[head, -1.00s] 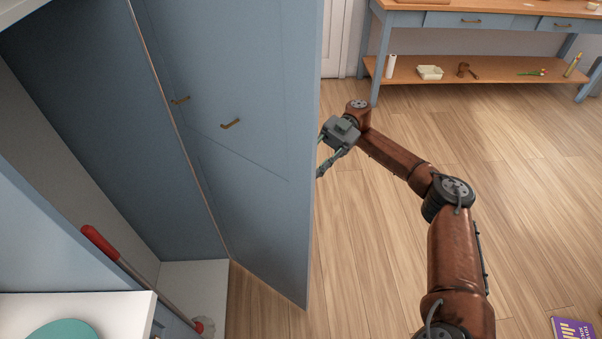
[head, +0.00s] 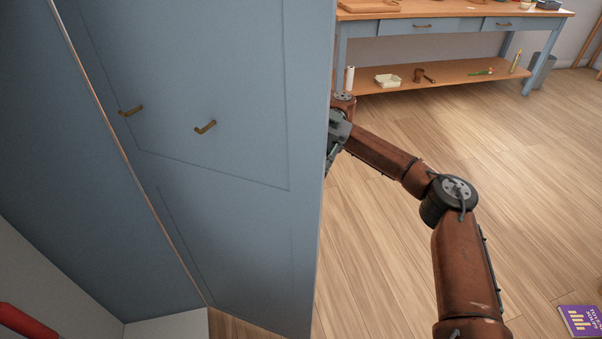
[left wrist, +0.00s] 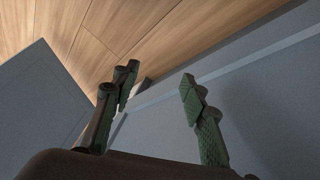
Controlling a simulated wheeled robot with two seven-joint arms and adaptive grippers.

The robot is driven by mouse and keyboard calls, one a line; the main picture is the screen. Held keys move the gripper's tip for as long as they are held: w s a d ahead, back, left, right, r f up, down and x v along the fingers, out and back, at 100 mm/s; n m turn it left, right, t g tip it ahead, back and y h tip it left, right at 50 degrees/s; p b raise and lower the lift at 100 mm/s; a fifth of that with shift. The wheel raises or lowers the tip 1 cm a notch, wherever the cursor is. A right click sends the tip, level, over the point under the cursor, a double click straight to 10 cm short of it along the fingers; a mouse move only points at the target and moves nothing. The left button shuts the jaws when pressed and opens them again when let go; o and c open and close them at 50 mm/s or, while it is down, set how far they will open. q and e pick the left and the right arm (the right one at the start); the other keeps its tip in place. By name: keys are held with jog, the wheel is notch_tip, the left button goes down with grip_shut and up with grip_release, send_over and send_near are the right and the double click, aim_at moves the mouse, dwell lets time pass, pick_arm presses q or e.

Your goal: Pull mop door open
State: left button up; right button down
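The tall blue-grey mop door (head: 240,235) stands swung out over the floor, its inner face towards me, with two small brass fittings on it. The mop's red handle end (head: 27,323) shows inside the compartment at the bottom left; the rest is out of view. My right gripper (head: 333,150) is at the door's free edge, partly hidden behind it, so its fingers and any contact are unclear. My left gripper (left wrist: 155,95) shows only in its wrist view, fingers apart and nothing seen between them, with blue-grey panels and wooden floor beyond.
A workbench (head: 440,32) with a lower shelf holding several small items stands at the back right. A purple book (head: 583,320) lies on the floor at the bottom right. The wooden floor between them is clear.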

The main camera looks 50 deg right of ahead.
jog(key=shift+r, duration=0.15)
dwell(0.3)
jog(key=c, duration=1.6)
grip_release()
jog(key=shift+f, duration=0.2)
jog(key=shift+c, duration=0.3)
